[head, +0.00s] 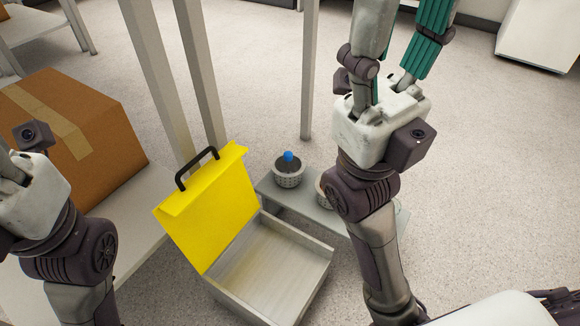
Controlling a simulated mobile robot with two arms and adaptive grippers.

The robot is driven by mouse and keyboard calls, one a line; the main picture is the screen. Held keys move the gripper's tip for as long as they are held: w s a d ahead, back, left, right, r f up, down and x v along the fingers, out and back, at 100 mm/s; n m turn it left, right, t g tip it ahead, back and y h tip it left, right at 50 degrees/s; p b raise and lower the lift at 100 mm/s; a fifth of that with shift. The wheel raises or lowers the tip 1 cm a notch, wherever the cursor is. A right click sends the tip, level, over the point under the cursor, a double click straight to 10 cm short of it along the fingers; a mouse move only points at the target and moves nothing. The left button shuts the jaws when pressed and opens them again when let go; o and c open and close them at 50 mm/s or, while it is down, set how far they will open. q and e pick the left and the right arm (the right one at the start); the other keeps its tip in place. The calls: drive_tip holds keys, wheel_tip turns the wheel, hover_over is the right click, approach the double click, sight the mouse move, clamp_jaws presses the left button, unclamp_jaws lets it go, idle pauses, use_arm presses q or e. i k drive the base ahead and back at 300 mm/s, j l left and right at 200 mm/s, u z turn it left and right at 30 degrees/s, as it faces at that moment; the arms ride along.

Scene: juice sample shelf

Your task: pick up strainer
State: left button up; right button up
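A small round perforated metal basket that looks like a strainer (289,179) stands on a low grey shelf (310,208), with a dark inside and a blue round-topped item in it. A second similar basket (321,194) stands to its right, mostly hidden by my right arm. My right gripper (405,25) is above and right of both baskets, its teal-padded fingers spread apart with nothing seen between them; the fingertips run out at the top edge. My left wrist shows at the left edge, but its fingers are out of frame.
An open, empty shallow box (272,262) with a raised yellow lid (215,210) and black handle (197,167) stands in front of the shelf. A cardboard box (75,130) sits on a pale table (145,215) at left. Posts rise behind; open floor lies beyond.

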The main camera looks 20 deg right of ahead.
sight(288, 168)
drive_tip(key=k+j, duration=0.15)
drive_tip(key=k, duration=0.3)
drive_tip(key=k+j, duration=0.2)
drive_tip(key=k, duration=0.2)
